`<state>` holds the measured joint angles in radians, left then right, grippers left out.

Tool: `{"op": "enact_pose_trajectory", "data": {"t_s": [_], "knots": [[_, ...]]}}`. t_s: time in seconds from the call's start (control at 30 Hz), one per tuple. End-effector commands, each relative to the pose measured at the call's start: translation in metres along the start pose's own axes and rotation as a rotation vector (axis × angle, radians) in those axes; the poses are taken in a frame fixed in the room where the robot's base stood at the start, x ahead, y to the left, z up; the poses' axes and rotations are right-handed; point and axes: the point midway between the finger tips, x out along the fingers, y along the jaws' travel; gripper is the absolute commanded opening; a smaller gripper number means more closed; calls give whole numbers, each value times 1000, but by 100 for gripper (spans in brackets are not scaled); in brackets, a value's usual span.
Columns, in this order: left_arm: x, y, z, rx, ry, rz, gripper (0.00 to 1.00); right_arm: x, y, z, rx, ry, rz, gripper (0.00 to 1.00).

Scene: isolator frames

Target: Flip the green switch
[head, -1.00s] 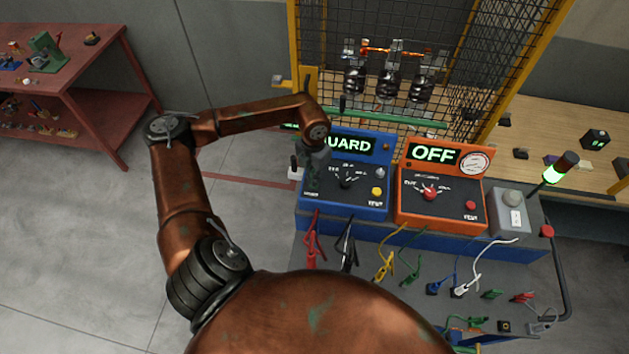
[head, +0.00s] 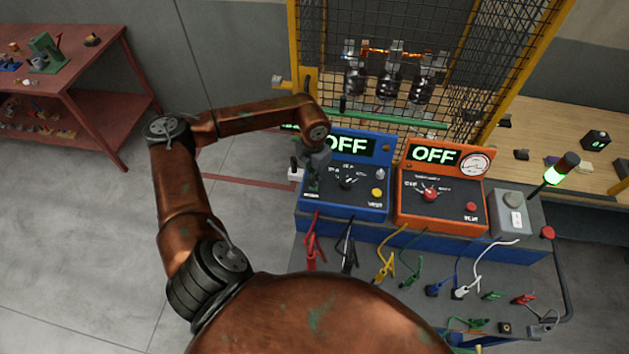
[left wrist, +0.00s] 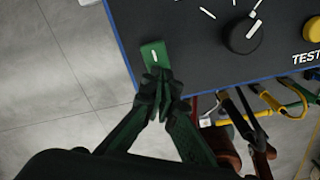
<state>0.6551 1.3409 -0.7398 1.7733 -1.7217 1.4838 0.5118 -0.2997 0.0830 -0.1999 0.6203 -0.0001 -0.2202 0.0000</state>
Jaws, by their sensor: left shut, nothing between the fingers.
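The green switch (left wrist: 153,55) shows in the left wrist view as a green rocker with a white mark, at the left corner of the dark panel on the blue box (head: 341,207). My left gripper (left wrist: 167,100) is shut and empty, its fingertips at the lower edge of the switch; I cannot tell whether they touch it. In the head view the left gripper (head: 313,190) is at the left side of the blue box, and the arm hides part of the panel. The blue box's display (head: 350,147) reads OFF. My right gripper is not in view.
A black knob (left wrist: 243,36) and a yellow button (left wrist: 313,30) are on the same panel. An orange box (head: 440,218) reading OFF stands to the right. Several coloured clip leads (head: 385,268) hang in front. A mesh cage with a yellow frame (head: 548,50) rises behind.

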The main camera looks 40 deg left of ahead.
Motion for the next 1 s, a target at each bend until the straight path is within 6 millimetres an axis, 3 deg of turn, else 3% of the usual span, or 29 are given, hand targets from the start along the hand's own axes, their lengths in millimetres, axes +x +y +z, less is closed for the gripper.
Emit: {"op": "enact_pose_trajectory", "data": {"t_s": [0.7, 1.0], "knots": [[-58, 0, 0, 0, -1, 0, 0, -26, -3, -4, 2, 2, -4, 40], [-61, 0, 0, 0, -1, 0, 0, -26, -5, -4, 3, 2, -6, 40]]}}
